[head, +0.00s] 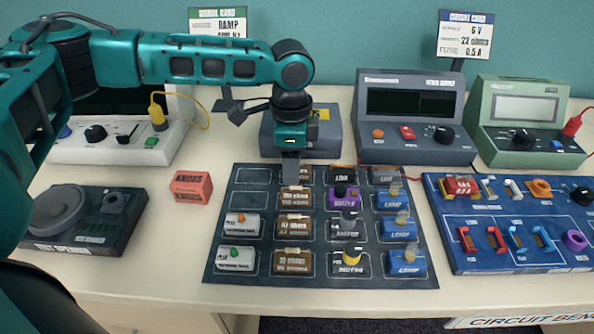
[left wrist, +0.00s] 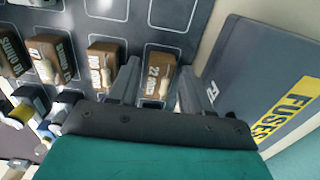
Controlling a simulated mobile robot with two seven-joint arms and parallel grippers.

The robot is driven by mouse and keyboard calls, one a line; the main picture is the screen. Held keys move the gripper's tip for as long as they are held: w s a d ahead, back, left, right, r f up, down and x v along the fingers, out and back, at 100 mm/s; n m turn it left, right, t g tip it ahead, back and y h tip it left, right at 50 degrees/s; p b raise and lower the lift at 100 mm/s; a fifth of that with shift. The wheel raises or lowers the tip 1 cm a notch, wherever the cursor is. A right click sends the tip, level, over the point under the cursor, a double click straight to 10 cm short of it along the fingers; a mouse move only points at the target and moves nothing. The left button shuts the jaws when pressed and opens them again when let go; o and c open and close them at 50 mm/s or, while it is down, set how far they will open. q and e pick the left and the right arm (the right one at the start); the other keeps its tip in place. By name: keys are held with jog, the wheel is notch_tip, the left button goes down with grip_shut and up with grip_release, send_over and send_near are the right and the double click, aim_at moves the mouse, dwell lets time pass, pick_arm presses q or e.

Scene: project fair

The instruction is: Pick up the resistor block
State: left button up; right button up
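Several brown resistor blocks stand in one column of the dark block tray (head: 222,262). The resistor block marked 22 ohms (left wrist: 158,75) is at the tray's far end; in the head view it is mostly hidden behind my left gripper (head: 290,178). In the left wrist view my left gripper (left wrist: 159,88) is open, with one finger on each side of this block. I cannot tell whether the fingers touch it. A neighbouring resistor block marked 100 ohms (left wrist: 105,65) stands just outside one finger. My right gripper is not in view.
A grey fuses box (head: 345,136) stands close behind the tray. The circuit card (head: 465,35) reads 6 V, 22 ohms, fuse 0.5 A.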

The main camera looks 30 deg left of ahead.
pick_arm(q)
jog(key=c, duration=0.8)
jog(key=shift+r, duration=0.1)
jog(key=shift+c, duration=0.2)
